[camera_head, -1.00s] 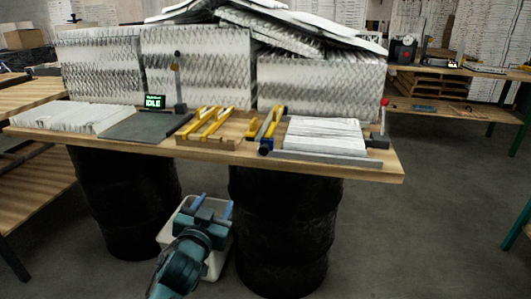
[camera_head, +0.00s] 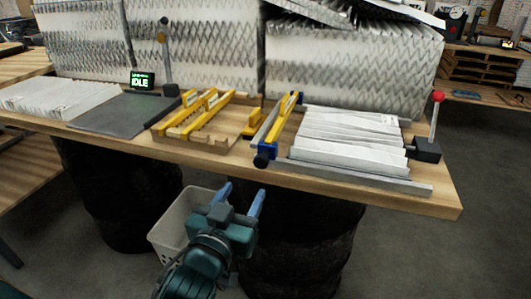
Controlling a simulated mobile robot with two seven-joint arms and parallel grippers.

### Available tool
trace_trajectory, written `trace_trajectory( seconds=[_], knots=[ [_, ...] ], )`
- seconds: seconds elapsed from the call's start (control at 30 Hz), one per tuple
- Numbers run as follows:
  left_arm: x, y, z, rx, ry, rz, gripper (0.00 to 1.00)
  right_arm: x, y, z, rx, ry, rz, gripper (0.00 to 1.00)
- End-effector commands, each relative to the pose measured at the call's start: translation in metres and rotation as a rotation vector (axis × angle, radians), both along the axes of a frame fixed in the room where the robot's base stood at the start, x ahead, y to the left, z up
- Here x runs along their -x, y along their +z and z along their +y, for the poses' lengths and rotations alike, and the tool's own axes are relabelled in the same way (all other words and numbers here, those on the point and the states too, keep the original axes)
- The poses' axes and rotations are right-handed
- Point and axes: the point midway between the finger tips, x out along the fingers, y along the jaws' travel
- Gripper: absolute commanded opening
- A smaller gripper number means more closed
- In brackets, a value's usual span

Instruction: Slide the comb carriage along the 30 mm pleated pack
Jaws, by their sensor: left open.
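The pleated pack (camera_head: 345,143) is white and lies on the right part of the bench, behind a grey rail (camera_head: 360,177). The comb carriage (camera_head: 277,130), with a yellow bar, blue ends and a black knob at its front, stands at the pack's left end. My left gripper (camera_head: 241,197) is open and empty, with two blue fingers. It is below the bench's front edge, in front of the black drums, and apart from the carriage and pack. My right gripper is not in view.
A wooden tray with yellow combs (camera_head: 203,118) stands left of the carriage. A grey plate (camera_head: 112,116), an "IDLE" display (camera_head: 142,80) and another pleated pack (camera_head: 45,97) are farther left. A red-knobbed lever (camera_head: 433,125) stands at the right. A white bin (camera_head: 172,227) is under the bench.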

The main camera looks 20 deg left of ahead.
Motion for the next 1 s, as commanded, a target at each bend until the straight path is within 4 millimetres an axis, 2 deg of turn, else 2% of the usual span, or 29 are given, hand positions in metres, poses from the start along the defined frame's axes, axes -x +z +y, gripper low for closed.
trace_trajectory(
  seconds=[0.17,0.4,0.6,0.8,1.0],
  knots=[
    [-0.030,0.002,-0.001,-0.003,0.000,-0.003,0.52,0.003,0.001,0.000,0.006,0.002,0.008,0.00],
    [-0.081,0.002,-0.002,-0.004,0.001,-0.002,0.52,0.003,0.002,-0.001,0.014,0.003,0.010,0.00],
    [-0.111,0.001,-0.003,-0.002,0.001,-0.001,0.52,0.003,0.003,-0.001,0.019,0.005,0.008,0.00],
    [-0.124,0.000,-0.004,-0.001,0.000,-0.001,0.52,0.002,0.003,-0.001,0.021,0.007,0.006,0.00],
    [-0.125,0.000,-0.004,-0.001,0.000,-0.001,0.52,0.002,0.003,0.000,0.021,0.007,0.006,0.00]
  ],
)
